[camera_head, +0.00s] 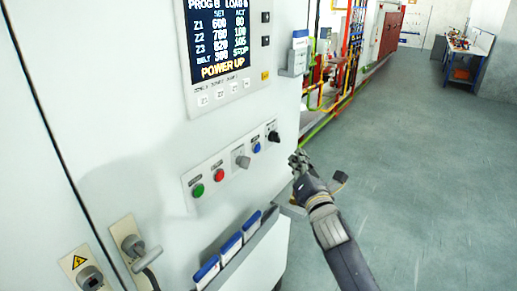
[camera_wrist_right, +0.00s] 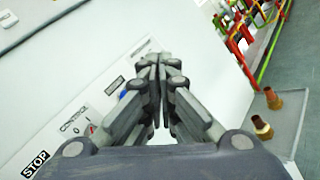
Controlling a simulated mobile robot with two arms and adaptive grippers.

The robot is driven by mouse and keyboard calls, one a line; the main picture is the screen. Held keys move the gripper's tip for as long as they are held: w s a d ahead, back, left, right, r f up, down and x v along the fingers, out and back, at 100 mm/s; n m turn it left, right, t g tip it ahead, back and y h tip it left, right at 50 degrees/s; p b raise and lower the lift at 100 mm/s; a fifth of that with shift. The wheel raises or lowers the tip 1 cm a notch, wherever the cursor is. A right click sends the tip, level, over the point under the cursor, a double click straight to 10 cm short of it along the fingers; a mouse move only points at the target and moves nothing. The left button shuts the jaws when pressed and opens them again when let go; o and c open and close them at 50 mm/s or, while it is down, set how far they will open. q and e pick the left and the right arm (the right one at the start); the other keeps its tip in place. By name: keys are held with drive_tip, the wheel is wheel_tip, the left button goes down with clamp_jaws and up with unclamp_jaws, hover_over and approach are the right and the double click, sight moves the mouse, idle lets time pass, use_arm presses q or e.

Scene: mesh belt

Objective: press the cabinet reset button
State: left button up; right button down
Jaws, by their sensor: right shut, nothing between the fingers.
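The cabinet (camera_head: 150,150) carries a slanted row of controls on a light plate: a green button (camera_head: 197,190), a red button (camera_head: 219,175), a grey selector (camera_head: 243,160), a blue button (camera_head: 256,147) and a black knob (camera_head: 273,136). Their labels are too small to read in the head view. My right gripper (camera_head: 297,160) is shut and empty, to the right of the blue button and black knob. In the right wrist view, the shut fingertips (camera_wrist_right: 155,62) lie just right of the blue button (camera_wrist_right: 135,85), which the finger partly covers. Contact does not show. My left gripper is not in view.
A display (camera_head: 220,45) reading POWER UP sits above the controls. A rack of blue-topped holders (camera_head: 230,246) juts out below them. Handles (camera_head: 135,246) are at lower left. Pipes (camera_head: 350,50) and a blue workbench (camera_head: 466,58) stand farther back. The floor (camera_head: 430,180) at right is clear.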

sight(257, 148)
drive_tip(key=w+a+b, duration=0.5)
drive_tip(key=a, duration=0.2)
idle(0.4)
drive_tip(key=shift+w+a, duration=0.1)
idle(1.2)
drive_tip(key=shift+w+a, duration=0.25)
drive_tip(key=shift+a, duration=0.05)
